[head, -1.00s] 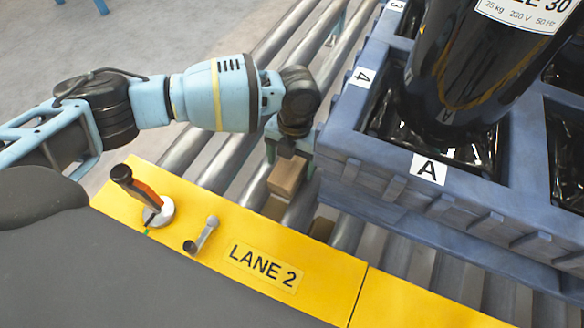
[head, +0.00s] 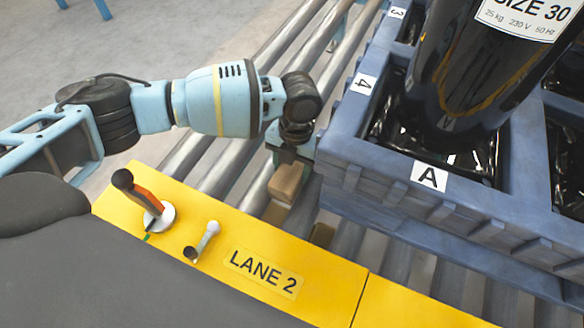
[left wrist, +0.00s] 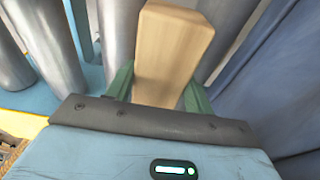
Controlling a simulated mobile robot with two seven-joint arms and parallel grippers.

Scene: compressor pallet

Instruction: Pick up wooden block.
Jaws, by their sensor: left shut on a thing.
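The wooden block (head: 287,181) is a small light-brown block in the head view, between the rollers' yellow edge and the blue pallet. It also shows in the left wrist view (left wrist: 172,52), large and pale, between two green fingers. My left gripper (head: 290,158) is shut on the block from above, its fingers on both sides in the left wrist view (left wrist: 158,85). The gripper partly hides the block's top in the head view. My right gripper is not in view.
The blue pallet crate (head: 345,139), marked 4 and A, stands close to the right of the block and holds a black compressor (head: 470,80). A yellow LANE 2 rail (head: 325,262) with an orange-and-black lever (head: 143,196) and a small lever (head: 203,240) runs in front. Metal rollers (head: 235,165) lie below.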

